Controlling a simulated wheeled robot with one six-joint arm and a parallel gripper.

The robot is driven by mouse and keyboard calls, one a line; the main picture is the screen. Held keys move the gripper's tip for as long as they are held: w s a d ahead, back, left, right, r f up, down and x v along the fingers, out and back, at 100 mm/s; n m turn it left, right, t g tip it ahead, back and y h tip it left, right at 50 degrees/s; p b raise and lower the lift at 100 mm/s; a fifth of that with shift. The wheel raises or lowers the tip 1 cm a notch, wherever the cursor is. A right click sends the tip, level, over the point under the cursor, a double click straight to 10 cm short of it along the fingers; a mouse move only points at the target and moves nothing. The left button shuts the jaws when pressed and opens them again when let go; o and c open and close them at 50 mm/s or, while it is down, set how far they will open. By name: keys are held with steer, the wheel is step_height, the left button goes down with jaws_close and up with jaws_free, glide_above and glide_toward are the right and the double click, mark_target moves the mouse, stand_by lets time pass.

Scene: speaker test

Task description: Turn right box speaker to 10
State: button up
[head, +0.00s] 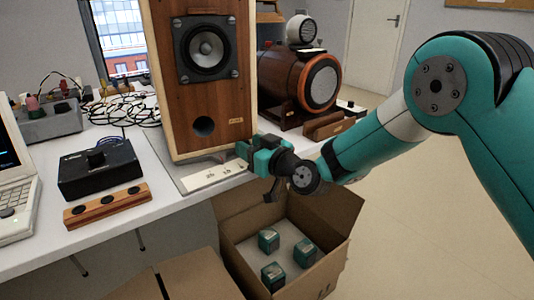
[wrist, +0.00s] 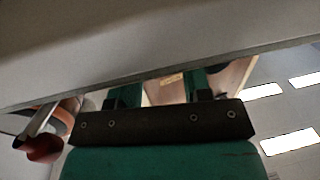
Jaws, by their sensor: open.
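A tall wooden box speaker (head: 218,105) with a dark cone and a round port stands on a grey base at the table's right end. A pale control strip (head: 205,180) with small knobs or switches lies in front of its foot; its markings are too small to read. My gripper (head: 255,152) is at the right end of this strip, near the speaker's lower right corner. Contact cannot be told. In the wrist view, my gripper (wrist: 158,90) shows two separated green fingers, with wood visible between them. A grey surface hides the upper part of that view.
A black box with a knob (head: 97,168) and a wooden block with dark discs (head: 107,205) stand left of the speaker. A brown cylindrical speaker (head: 300,85) is behind. An open carton (head: 335,215) with several small boxes sits below my gripper.

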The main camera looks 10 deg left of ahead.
steer(key=b+v, duration=0.6)
steer(key=v, duration=1.1)
steer(key=shift+r, duration=0.1)
steer(key=s+r+n+g+h, duration=0.1)
steer(key=s+n+g+h, duration=0.15)
steer(key=s+g, duration=0.8)
steer(key=s+d+f+m+h, duration=0.2)
steer(key=s+d+m+h, duration=0.4)
steer(key=s+d, duration=0.6)
step_height(320, 180, up, 32)
steer(key=d+h+p, duration=0.1)
steer(key=p, duration=3)
steer(key=shift+s+g, duration=0.45)
